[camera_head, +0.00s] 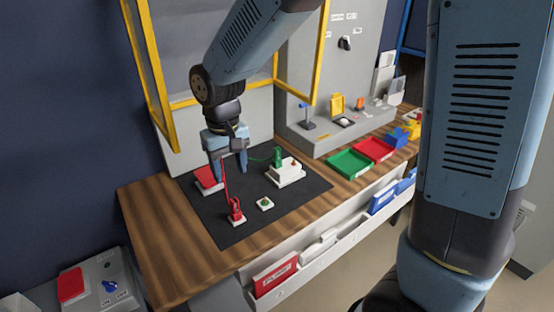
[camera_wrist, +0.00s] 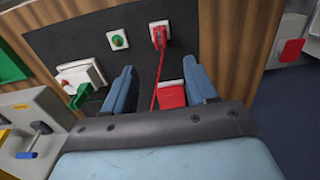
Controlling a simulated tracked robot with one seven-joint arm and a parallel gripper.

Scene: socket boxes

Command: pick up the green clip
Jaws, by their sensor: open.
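The green clip (camera_head: 278,157) stands at the back of the black mat, beside the white box (camera_head: 288,174); I cannot tell whether they touch. A thin green cable runs from it toward my gripper. In the wrist view the green clip (camera_wrist: 79,97) is left of the left finger, outside the jaws. My gripper (camera_head: 230,172) points down, open, over the mat left of the green clip. In the wrist view, the red cable and red box (camera_wrist: 171,94) show between the fingers of my gripper (camera_wrist: 161,78).
A red clip (camera_head: 236,214) sits on a white plate at the mat's front, with a red cable rising from it. A green-topped white plate (camera_head: 265,204) lies to its right. Green (camera_head: 349,164) and red (camera_head: 374,149) trays stand to the right. A grey ledge rises behind.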

